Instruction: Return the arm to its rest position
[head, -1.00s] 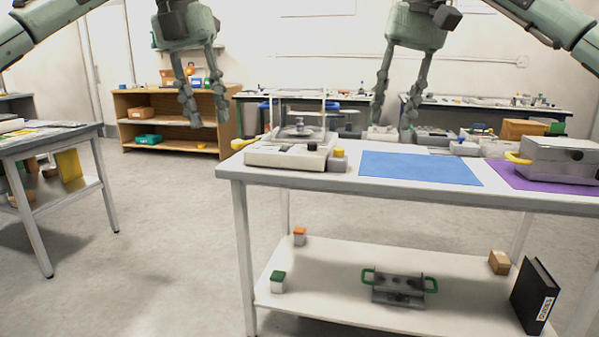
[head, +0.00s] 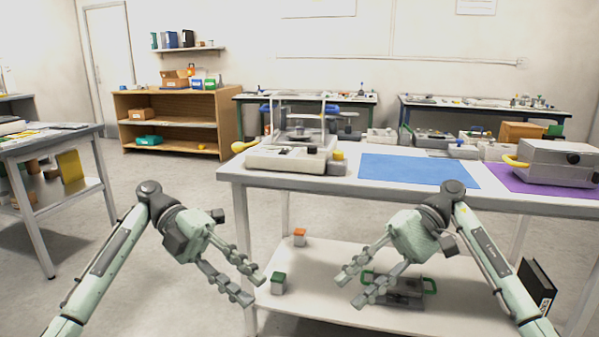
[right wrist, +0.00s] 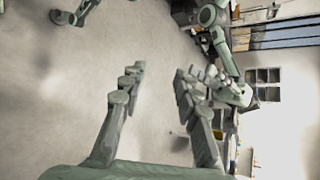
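My left gripper (head: 250,284) is open and empty, low in front of the table's left leg in the head view. My right gripper (head: 347,290) is open and empty, in front of the lower shelf in the head view. Its two fingers (right wrist: 153,92) stand apart with nothing between them in the right wrist view. Both arms come up from the bottom of the head view. My right gripper partly hides the grey tray with green handles on the lower shelf.
The white table (head: 330,193) holds a balance (head: 290,155), a blue mat (head: 415,170), a purple mat (head: 510,182) and a grey box (head: 560,160). A side table (head: 60,140) stands left. Floor between is clear.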

